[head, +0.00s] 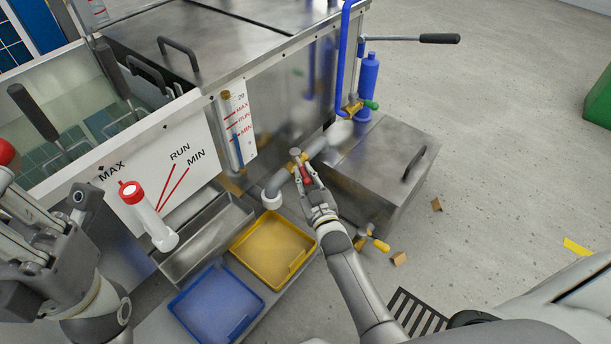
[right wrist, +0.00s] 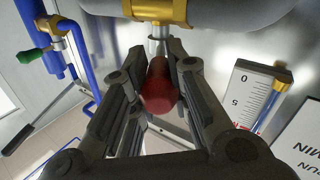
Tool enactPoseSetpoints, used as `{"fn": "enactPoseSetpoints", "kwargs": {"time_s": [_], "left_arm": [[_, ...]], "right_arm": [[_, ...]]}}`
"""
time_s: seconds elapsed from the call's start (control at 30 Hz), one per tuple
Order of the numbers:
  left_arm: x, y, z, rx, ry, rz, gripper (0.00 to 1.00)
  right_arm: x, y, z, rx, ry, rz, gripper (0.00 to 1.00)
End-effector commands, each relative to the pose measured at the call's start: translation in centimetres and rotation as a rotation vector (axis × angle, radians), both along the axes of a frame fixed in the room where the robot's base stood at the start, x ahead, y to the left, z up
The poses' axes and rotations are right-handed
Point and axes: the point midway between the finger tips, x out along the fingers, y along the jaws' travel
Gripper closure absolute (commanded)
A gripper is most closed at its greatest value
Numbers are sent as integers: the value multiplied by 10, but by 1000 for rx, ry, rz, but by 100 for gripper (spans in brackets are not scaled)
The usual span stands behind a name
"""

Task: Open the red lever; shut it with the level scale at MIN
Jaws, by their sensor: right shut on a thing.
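The red lever (head: 307,176) sits on a brass valve (head: 296,160) in the grey pipe at the tank's front. My right gripper (head: 309,186) is shut on the lever. In the right wrist view the red grip (right wrist: 158,88) lies between the fingers, below the brass valve body (right wrist: 158,12). The level scale (head: 242,118) on the tank front has red MAX, RUN and MIN marks beside a tube with blue in its lower part; the exact level is too small to read. It also shows inverted in the right wrist view (right wrist: 243,92). My left gripper (head: 35,235) is at the left, away from the lever; its jaw opening is unclear.
A yellow tray (head: 238,252) and a blue tray (head: 185,315) lie below the pipe. A steel box (head: 395,195) stands right of the valve. A blue pipe (head: 343,60) and green-handled valve (head: 370,105) are beyond. A second MAX/RUN/MIN panel (head: 190,195) is at left.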

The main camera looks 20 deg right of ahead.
Motion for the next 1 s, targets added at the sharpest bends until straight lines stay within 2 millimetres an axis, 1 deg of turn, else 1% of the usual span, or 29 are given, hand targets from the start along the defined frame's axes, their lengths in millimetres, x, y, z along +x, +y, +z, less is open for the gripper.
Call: {"fn": "enactPoseSetpoints", "kwargs": {"time_s": [0.03,0.13,0.17,0.3,0.37,0.67,0.77,0.87,1.0], "left_arm": [[0,0,0,0,-1,0,100],[0,0,0,0,-1,1,100],[0,0,0,1,-1,1,100],[0,0,0,1,-1,1,100],[0,0,0,2,-2,2,100],[-1,1,1,4,-6,3,100],[-1,1,1,3,-5,4,100],[-1,1,1,3,-4,3,100],[-1,1,1,2,-3,2,100]], "right_arm": [[-3,1,-5,0,7,2,100],[-3,1,-5,0,9,2,100],[-3,1,-5,0,9,2,81],[-3,1,-5,1,9,2,63],[-3,1,-5,1,9,2,59],[-2,1,-3,1,5,1,59],[-6,1,-3,1,5,2,59],[-15,1,-3,1,5,1,59],[-39,2,-4,1,7,2,59]]}}
